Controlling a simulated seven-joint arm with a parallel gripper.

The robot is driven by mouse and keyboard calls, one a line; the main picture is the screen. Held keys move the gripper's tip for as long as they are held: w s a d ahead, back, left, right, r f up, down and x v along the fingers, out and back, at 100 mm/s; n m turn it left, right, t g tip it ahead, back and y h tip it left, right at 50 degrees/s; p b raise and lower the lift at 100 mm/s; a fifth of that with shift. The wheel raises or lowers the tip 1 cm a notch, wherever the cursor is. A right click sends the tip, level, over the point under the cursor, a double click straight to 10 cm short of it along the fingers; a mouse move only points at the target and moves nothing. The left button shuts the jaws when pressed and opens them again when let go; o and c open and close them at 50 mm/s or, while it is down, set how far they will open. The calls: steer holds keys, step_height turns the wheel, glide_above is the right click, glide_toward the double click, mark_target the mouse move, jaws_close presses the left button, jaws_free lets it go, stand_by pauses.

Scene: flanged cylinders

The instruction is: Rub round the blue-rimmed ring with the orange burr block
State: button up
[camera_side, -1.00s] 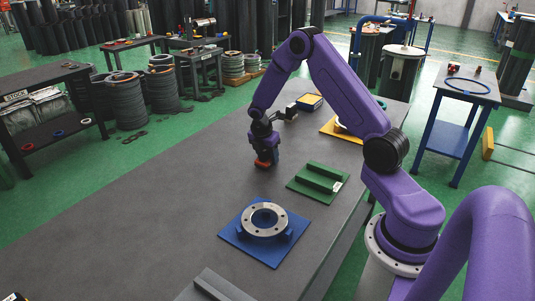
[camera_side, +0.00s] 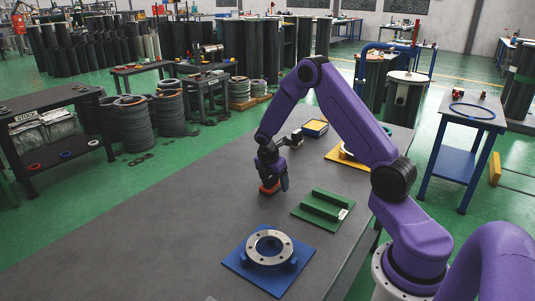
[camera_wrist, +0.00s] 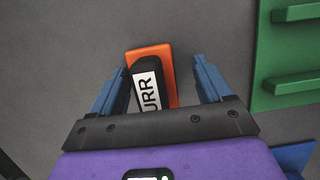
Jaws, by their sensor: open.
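The orange burr block (camera_wrist: 158,72) with a black top and a white label lies on the grey table; in the side view it shows as an orange patch (camera_side: 268,188) under my gripper. My gripper (camera_wrist: 158,75) is open, its two blue fingers on either side of the block, with a gap to it on each side. It also shows in the side view (camera_side: 270,182). The steel ring (camera_side: 269,248) with bolt holes rests on a blue base plate (camera_side: 240,262) in the side view, nearer the camera. Whether its rim is blue cannot be told.
A green plate with two raised bars (camera_side: 325,210) lies between the block and the table's right edge; it also shows at the upper right in the wrist view (camera_wrist: 262,60). A yellow plate (camera_side: 338,156) lies farther back. The table's left part is clear.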

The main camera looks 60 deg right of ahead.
steer(key=v, duration=1.6)
steer(key=s+a+r+m+t, duration=0.1)
steer(key=s+a, duration=0.1)
steer(key=a, duration=0.3)
steer(key=s+a+r, duration=0.2)
steer(key=a, duration=0.3)
steer(key=s+a+m+y, duration=0.2)
steer(key=s+a+m, duration=0.1)
steer(key=s+a, duration=1.05)
steer(key=s+d+m+y, duration=0.1)
steer(key=s, duration=1.3)
steer(key=shift+s+d+f+g, duration=0.2)
steer(key=shift+d+f+g, duration=0.1)
steer(key=shift+d+f, duration=0.15)
steer(key=shift+o, duration=0.5)
